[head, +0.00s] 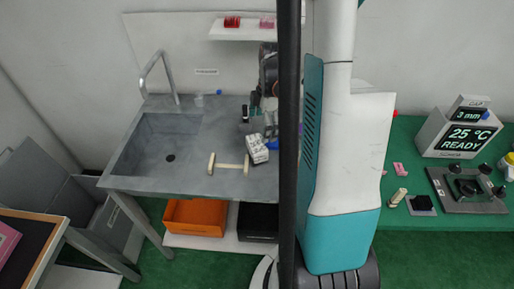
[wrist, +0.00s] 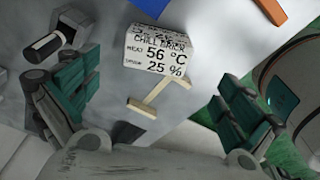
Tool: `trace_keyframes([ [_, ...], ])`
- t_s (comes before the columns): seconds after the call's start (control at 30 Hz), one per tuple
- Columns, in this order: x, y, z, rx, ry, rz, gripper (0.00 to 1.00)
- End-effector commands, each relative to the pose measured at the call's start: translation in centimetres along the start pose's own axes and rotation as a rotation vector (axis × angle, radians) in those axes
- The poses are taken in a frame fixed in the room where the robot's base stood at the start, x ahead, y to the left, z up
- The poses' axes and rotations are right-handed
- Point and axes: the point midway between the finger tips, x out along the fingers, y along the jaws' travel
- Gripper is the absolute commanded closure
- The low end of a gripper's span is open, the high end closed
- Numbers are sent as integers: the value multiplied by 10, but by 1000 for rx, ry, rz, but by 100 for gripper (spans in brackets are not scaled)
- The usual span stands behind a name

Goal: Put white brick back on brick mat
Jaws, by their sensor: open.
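The white brick (head: 257,149), with black printed text, is on the grey sink counter just left of my column in the head view. In the wrist view the white brick (wrist: 158,50) shows its lettered face, beyond and between my spread fingers. My gripper (wrist: 157,103) is open and empty, with teal-padded fingers wide apart. In the head view my gripper (head: 256,118) is just above and behind the brick, partly hidden by my column. I cannot make out which surface is the brick mat.
A pale wooden H-shaped piece (head: 229,166) lies left of the brick, close to it. A blue item (head: 271,143) is at its right. The sink basin (head: 160,143) is farther left. A green table (head: 400,235) with instruments stands right.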

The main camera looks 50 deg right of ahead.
Motion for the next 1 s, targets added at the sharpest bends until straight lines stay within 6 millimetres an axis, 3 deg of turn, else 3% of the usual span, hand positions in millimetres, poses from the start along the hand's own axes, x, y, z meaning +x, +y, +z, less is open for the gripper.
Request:
trace_keyframes([
  [0.03, 14, 1, 0, -1, 0, 0, 0],
  [0.2, 43, 1, 0, 1, -1, 1, 0],
  [0.57, 66, 1, -2, 1, -1, 1, 0],
  [0.83, 104, 3, -4, 1, 0, 1, 0],
  [1.0, 109, 3, -4, 2, 0, 0, 0],
])
